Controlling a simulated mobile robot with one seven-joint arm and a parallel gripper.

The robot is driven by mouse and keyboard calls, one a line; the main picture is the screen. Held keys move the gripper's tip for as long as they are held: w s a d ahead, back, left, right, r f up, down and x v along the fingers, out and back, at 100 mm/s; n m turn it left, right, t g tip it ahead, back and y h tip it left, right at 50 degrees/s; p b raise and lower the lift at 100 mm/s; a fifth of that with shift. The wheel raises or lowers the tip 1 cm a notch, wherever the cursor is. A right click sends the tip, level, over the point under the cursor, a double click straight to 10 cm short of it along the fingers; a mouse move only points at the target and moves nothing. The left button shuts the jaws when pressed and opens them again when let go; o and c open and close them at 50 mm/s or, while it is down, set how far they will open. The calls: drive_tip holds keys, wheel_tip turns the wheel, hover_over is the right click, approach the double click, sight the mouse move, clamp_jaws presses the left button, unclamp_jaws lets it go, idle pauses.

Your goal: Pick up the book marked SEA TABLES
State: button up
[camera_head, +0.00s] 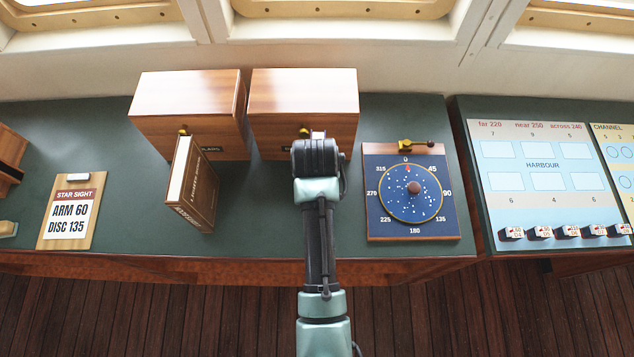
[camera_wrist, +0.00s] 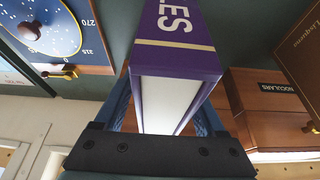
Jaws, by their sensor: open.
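A purple book (camera_wrist: 180,55) with a gold band and the white letters "LES" on its spine shows in the wrist view; the rest of its title is out of the picture. Its pale page edges face the camera. My gripper (camera_wrist: 168,98) is open, with one blue finger on each side of the book; I cannot tell whether they touch it. In the head view my arm (camera_head: 318,185) reaches over the green desk and hides this book and the fingers.
A brown book (camera_head: 193,185) stands left of my arm, before two wooden boxes (camera_head: 187,88) (camera_head: 303,92). A blue dial board (camera_head: 412,230) lies to the right. A STAR SIGHT clipboard (camera_head: 83,180) lies at the left. A chart panel (camera_head: 545,160) is at far right.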

drive_tip(key=shift+c, duration=0.3)
clamp_jaws()
drive_tip(key=shift+r, duration=0.1)
idle(1.1)
